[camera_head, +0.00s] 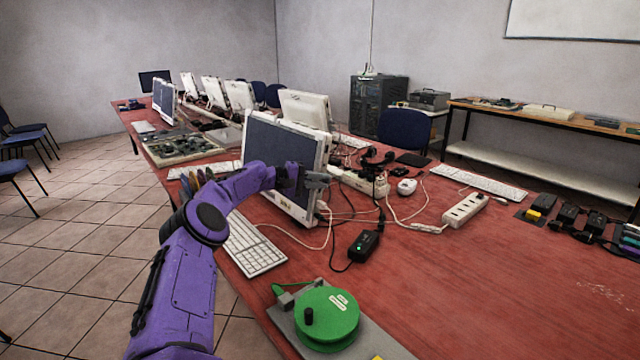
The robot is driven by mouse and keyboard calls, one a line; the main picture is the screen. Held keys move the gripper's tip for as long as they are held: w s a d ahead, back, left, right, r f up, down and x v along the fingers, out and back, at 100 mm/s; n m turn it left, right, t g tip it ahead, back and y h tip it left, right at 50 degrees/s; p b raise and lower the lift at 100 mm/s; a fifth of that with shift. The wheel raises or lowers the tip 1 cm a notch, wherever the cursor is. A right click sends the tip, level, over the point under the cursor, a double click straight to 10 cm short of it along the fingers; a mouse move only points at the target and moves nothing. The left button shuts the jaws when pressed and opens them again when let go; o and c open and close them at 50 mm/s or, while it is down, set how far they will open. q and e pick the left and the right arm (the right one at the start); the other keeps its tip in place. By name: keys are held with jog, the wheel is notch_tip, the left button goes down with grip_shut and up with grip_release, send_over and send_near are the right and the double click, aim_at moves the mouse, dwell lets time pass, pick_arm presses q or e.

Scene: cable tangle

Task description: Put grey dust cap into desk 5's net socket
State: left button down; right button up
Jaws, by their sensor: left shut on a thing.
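My left arm is purple and reaches in from the bottom left. Its dark and grey left gripper (316,180) is at the right edge of the nearest monitor (268,150), in front of its frame. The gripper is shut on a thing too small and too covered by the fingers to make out. I cannot pick out the grey dust cap by itself. I cannot tell which socket is desk 5's net socket, as no desk label is readable. My right gripper is not in view.
The red table (450,285) holds a keyboard (250,245), a green cable reel (327,318), a black adapter (364,245) and a white power strip (465,210). Loose cables lie around the monitor's base. The table's front right is mostly clear. Dark small boxes (568,215) stand at the right.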

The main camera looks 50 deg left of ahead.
pick_arm(q)
jog(key=c, duration=1)
grip_release()
jog(key=shift+a, duration=0.15)
jog(key=shift+p+v, duration=0.75)
jog(key=shift+v, duration=4.55)
jog(key=shift+f, duration=0.1)
